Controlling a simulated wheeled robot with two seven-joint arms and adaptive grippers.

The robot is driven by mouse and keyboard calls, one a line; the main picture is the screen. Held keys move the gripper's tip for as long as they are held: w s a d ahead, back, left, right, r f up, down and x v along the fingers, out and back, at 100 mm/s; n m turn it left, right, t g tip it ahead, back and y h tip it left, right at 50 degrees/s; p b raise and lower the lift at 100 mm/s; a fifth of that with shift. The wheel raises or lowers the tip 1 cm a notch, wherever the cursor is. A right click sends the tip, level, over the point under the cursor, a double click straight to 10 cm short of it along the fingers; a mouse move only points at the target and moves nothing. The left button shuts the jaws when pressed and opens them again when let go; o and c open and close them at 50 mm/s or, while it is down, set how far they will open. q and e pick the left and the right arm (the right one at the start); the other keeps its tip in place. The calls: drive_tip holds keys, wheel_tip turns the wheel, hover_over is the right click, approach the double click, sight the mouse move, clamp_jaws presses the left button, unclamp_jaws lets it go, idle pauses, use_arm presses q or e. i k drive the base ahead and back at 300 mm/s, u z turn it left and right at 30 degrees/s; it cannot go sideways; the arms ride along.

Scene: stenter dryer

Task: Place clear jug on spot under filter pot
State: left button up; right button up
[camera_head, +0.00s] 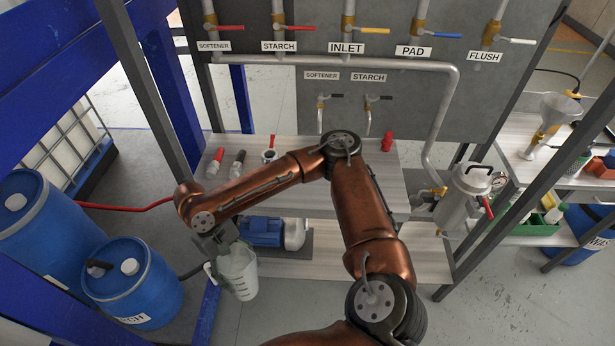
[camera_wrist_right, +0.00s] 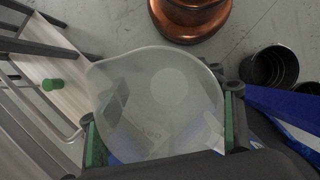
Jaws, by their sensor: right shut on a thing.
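The clear jug (camera_head: 238,275) hangs below my right gripper (camera_head: 218,243) in the head view, left of the lower shelf's front edge. In the right wrist view the jug (camera_wrist_right: 160,95) fills the middle, seen from above, between the green pads of my right gripper (camera_wrist_right: 162,128). That gripper is shut on the jug. The metal filter pot (camera_head: 460,200) stands at the right end of the bench, well to the right of the jug. A marked spot under the pot cannot be made out. My left gripper is not in view.
A shelf (camera_head: 385,262) runs below the upper worktop (camera_head: 285,150), with a blue pump (camera_head: 262,231) on it. Blue drums (camera_head: 130,283) stand at the left. A dark post (camera_head: 535,165) slants past the filter pot. Grey floor lies open in front.

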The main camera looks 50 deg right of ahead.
sight(418, 261)
drive_tip(key=k, duration=0.3)
drive_tip(key=z, duration=0.75)
